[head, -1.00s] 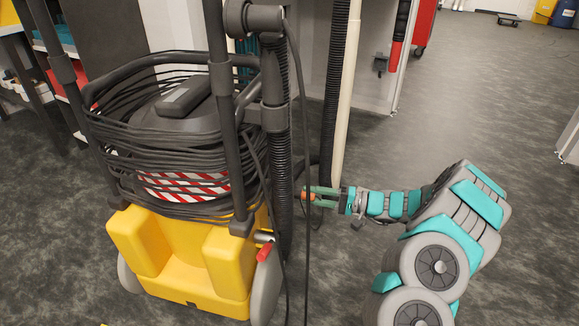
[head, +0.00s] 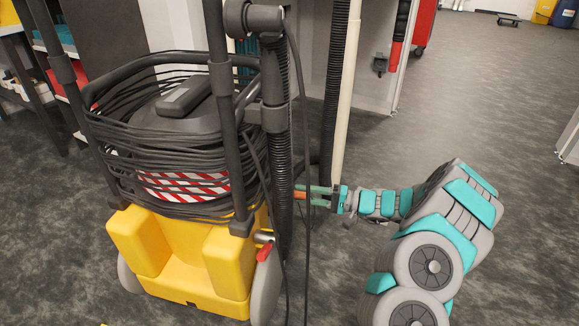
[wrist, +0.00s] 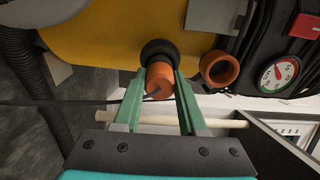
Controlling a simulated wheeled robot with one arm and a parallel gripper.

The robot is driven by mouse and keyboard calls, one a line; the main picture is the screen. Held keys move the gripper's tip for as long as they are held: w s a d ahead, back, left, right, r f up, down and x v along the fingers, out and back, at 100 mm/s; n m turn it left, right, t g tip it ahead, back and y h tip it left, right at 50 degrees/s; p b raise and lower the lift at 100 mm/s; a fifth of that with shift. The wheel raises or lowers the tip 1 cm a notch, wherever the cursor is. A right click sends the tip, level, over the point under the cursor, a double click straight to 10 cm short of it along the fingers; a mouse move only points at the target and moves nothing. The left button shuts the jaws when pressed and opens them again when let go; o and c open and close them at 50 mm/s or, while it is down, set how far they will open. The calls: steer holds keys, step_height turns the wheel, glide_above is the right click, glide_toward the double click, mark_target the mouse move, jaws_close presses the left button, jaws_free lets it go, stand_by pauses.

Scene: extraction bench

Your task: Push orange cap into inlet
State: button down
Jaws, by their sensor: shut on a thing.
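The orange cap (wrist: 159,79) is between the tips of my gripper's green fingers in the wrist view. My gripper (wrist: 160,92) is shut on it. The cap's far end meets a black round inlet collar (wrist: 158,50) on the yellow machine body; I cannot tell how deep it sits. In the head view my gripper (head: 312,196) reaches left to the machine's side, and a bit of the orange cap (head: 300,195) shows beyond the fingertips. The inlet is hidden there behind the hose and cable.
An open orange ring fitting (wrist: 220,68) and a round gauge (wrist: 278,75) sit right of the cap. A dark ribbed hose (head: 283,150) and hanging cable stand close to my fingertips. The yellow wheeled machine (head: 225,265) is at left. Floor right of my arm is open.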

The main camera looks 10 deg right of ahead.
steer(key=shift+w+a, duration=0.25)
steer(key=shift+a, duration=0.45)
steer(key=shift+c, duration=1.9)
jaws_free()
steer(key=p+v, duration=0.1)
steer(key=v, duration=0.6)
steer(key=shift+s+d, duration=0.15)
steer(key=shift+d, duration=0.2)
